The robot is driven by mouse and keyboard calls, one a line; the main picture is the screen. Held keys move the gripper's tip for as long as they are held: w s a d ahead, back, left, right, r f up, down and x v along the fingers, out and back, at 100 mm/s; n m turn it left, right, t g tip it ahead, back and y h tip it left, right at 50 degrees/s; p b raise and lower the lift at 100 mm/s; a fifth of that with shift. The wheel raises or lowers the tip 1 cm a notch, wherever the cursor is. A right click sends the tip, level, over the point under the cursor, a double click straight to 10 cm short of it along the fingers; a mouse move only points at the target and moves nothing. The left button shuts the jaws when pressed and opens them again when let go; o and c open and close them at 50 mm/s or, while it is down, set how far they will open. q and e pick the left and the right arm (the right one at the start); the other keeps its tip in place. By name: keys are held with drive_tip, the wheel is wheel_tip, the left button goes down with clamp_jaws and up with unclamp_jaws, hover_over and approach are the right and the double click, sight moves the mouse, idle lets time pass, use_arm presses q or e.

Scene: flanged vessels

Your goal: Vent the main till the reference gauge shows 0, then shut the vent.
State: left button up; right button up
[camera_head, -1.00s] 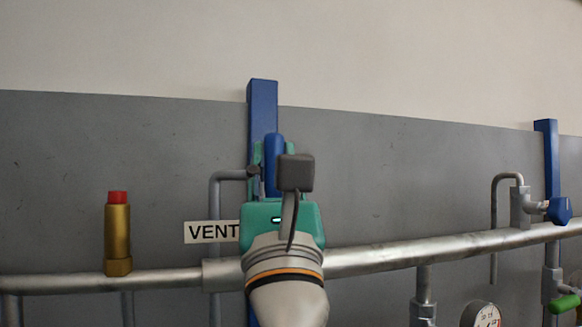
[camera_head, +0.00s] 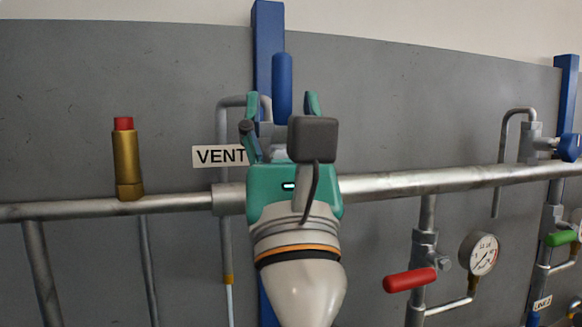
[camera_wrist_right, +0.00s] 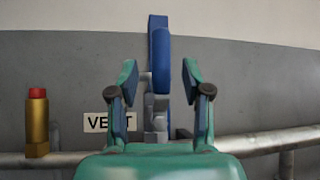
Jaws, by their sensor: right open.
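The vent valve's blue lever (camera_head: 282,88) stands upright in front of a blue post; it also shows in the wrist view (camera_wrist_right: 161,58). The VENT sign (camera_head: 219,156) is just left of it. My right gripper (camera_head: 281,105) is open, with one green finger on each side of the lever. In the wrist view the fingers (camera_wrist_right: 160,85) stand apart from the lever with gaps on both sides. The gripper body hides the lower valve. A round gauge (camera_head: 479,254) is at lower right; its needle is too small to read surely. I cannot tell whether it is the reference gauge. My left gripper is out of view.
The main pipe (camera_head: 420,183) runs across the panel behind my gripper. A brass fitting with a red cap (camera_head: 126,160) stands on it at left. A red handle (camera_head: 409,280), a green handle (camera_head: 562,239) and a blue handle (camera_head: 569,147) are at right.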

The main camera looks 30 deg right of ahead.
drive_tip(key=v, duration=0.7)
drive_tip(key=shift+s+f, duration=0.25)
